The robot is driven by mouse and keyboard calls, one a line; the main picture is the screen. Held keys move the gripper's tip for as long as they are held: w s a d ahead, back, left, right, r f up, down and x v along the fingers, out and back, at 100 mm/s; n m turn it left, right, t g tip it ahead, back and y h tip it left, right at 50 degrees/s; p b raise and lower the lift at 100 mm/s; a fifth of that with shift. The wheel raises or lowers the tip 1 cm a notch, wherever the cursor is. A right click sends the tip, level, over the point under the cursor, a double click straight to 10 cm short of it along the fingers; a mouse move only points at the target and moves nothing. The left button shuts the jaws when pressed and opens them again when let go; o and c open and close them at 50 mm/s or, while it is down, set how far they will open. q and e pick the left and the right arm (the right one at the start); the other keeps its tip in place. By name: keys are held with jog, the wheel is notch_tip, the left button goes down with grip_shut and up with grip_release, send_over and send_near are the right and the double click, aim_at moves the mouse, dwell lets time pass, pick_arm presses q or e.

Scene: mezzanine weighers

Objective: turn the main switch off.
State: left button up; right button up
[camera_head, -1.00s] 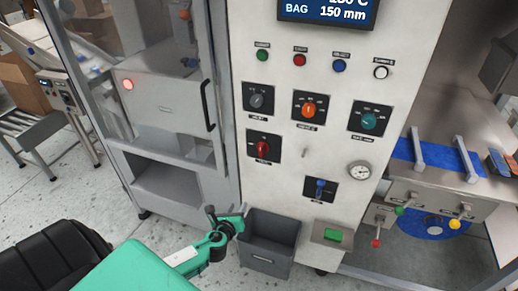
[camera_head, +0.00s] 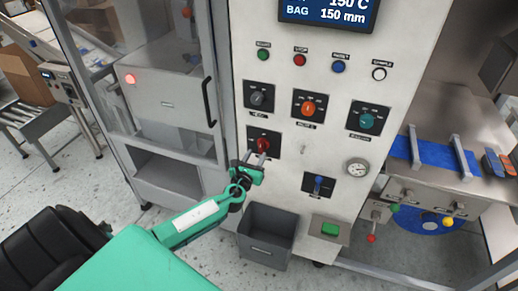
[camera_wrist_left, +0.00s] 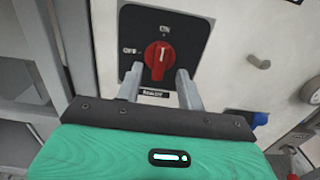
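The red rotary switch (camera_head: 263,145) sits on a black plate low on the left of the white control panel. In the left wrist view the red knob (camera_wrist_left: 158,56) has its white mark pointing up at ON; OFF is lettered to its left. The label below it is hard to read. My left gripper (camera_head: 257,161) is just below and in front of the knob. My right gripper is not in view.
A grey knob (camera_head: 258,97), orange knob (camera_head: 308,107) and teal knob (camera_head: 366,121) sit above and to the right. A blue switch (camera_head: 318,184) and a gauge (camera_head: 357,168) are lower right. A grey bin (camera_head: 266,238) stands below my gripper.

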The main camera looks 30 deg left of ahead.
aim_at(260, 148)
pick_arm(q)
jog(key=shift+x, duration=2.05)
grip_shut()
